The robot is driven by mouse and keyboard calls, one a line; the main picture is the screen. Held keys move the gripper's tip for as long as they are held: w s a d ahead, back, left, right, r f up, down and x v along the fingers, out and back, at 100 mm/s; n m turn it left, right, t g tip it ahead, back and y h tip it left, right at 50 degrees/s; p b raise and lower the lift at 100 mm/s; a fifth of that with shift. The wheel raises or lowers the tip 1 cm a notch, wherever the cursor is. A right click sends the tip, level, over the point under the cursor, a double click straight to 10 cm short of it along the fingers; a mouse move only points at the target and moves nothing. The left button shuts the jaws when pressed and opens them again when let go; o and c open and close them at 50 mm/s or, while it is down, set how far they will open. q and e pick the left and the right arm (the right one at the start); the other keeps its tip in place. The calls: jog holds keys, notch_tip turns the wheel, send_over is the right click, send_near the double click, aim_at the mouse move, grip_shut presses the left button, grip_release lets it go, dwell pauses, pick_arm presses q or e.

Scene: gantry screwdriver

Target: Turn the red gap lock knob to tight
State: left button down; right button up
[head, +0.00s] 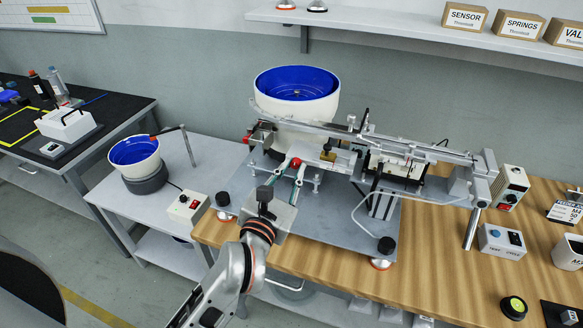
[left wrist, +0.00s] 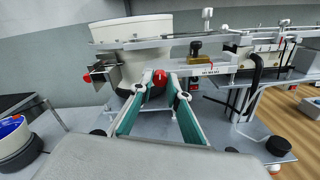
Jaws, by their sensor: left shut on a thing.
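The red gap lock knob (left wrist: 158,76) sits on the front of the feeder rail, below the big bowl. It also shows as a small red spot in the head view (head: 296,162). My left gripper (head: 291,167) reaches up to it from the front. In the left wrist view, the teal fingers of the left gripper (left wrist: 160,80) close on the knob from both sides. A small labelled plate (left wrist: 210,70) with a red mark is just right of the knob; its lettering is too small to read surely. My right gripper is not in view.
A second red knob (left wrist: 87,78) is at the rail's left end. The large blue-lined bowl (head: 297,92) stands behind the rail. A black round knob (head: 386,245) is on the base plate at front right. The wooden bench (head: 440,275) has free room in front.

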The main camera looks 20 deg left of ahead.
pick_arm(q)
jog(key=m+p, duration=0.3)
jog(key=shift+r+m, duration=0.15)
jog(key=shift+m, duration=0.15)
jog(key=shift+m+p, duration=0.75)
jog(key=shift+m, duration=1.05)
jog(key=m, duration=0.2)
jog(key=shift+m, duration=0.3)
jog(key=m, duration=0.4)
jog(key=shift+f, duration=0.2)
jog(key=shift+m, duration=1.4)
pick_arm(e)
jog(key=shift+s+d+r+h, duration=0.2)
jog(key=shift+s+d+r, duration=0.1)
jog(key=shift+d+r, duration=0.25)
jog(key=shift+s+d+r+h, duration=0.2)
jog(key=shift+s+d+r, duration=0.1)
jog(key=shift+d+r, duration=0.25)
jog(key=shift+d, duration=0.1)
